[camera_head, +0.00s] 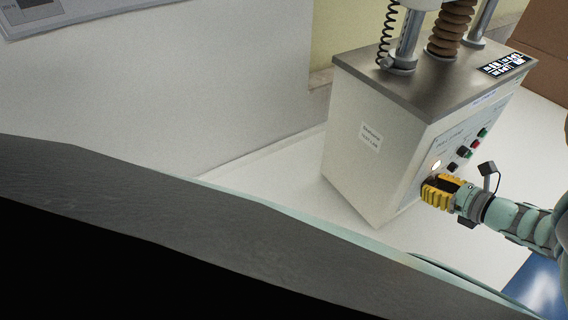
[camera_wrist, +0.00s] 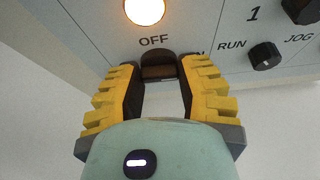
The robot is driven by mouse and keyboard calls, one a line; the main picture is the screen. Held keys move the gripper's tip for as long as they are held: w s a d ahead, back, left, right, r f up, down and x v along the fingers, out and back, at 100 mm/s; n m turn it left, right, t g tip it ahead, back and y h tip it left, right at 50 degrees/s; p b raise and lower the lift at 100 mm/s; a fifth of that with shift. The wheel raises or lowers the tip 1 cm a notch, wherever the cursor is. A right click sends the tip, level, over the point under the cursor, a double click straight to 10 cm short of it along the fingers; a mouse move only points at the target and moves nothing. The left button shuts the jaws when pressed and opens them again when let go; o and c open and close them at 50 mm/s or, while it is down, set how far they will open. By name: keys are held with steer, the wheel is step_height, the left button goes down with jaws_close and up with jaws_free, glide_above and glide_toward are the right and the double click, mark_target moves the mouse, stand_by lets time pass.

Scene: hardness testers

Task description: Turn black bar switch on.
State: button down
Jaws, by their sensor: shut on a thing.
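The black bar switch (camera_wrist: 158,66) sits on the machine's front panel, below the "OFF" label in the wrist view. My gripper (camera_wrist: 160,80) has its yellow-padded fingers on either side of this switch and is shut on it. An "ON" label shows partly behind the right finger. In the head view my gripper (camera_head: 428,190) is at the lower part of the tester's panel, and its fingers hide the switch there. The switch's exact angle is hard to tell.
The grey tester (camera_head: 380,140) stands on a white surface. A lit round lamp (camera_wrist: 144,8) is above the switch. A black RUN/JOG knob (camera_wrist: 264,56) is to its right. Red, green and black controls (camera_head: 473,143) sit higher on the panel.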

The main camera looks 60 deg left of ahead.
steer(key=shift+s+a, duration=0.1)
steer(key=shift+a, duration=0.05)
steer(key=c, duration=0.5)
jaws_free()
steer(key=shift+c, duration=0.2)
steer(key=v, duration=1.2)
